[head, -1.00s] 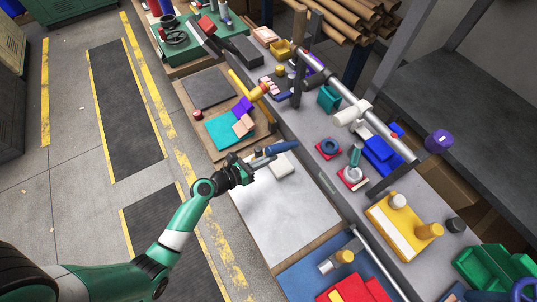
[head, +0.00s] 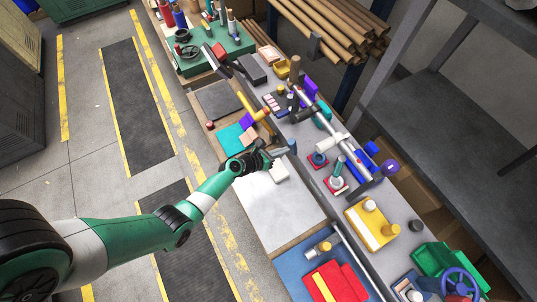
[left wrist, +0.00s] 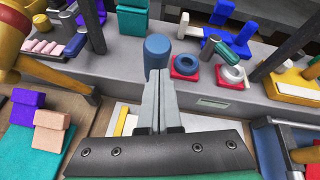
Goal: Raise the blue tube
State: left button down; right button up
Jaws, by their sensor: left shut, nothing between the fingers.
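The blue tube (head: 291,147) shows just beyond my left gripper's tips, at the front edge of the workbench. In the left wrist view the blue tube (left wrist: 158,54) looks upright, with its round top showing and its lower part hidden behind my fingers. My left gripper (head: 282,153) is shut and empty; in the left wrist view its two fingers (left wrist: 158,76) are together and point at the tube. I cannot tell whether the fingertips touch it. My right gripper is not in view.
A white block (head: 278,172) lies beside my gripper on the pale board (head: 268,212). A yellow-handled mallet (left wrist: 52,66) and purple and tan blocks are left of my fingers. A blue ring on a red pad (left wrist: 185,65) is close on the right. A silver rail (head: 335,132) runs above the bench.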

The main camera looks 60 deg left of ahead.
aim_at(290, 146)
pick_arm(q)
jog(key=shift+w+d+r+p, duration=0.1)
jog(key=shift+w+r+p, duration=0.2)
jog(key=shift+w, duration=0.4)
jog(key=shift+w+d+r+p, duration=0.1)
jog(key=shift+w+r, duration=0.25)
jog(key=shift+w, duration=0.3)
jog(key=shift+s+r, duration=0.1)
jog(key=shift+s, duration=0.25)
jog(key=s+r+p, duration=0.5)
jog(key=r+p, duration=0.1)
jog(key=r, duration=0.3)
jog(key=shift+s+d+r, duration=0.2)
jog(key=shift+s+d, duration=0.15)
jog(key=shift+d, duration=0.1)
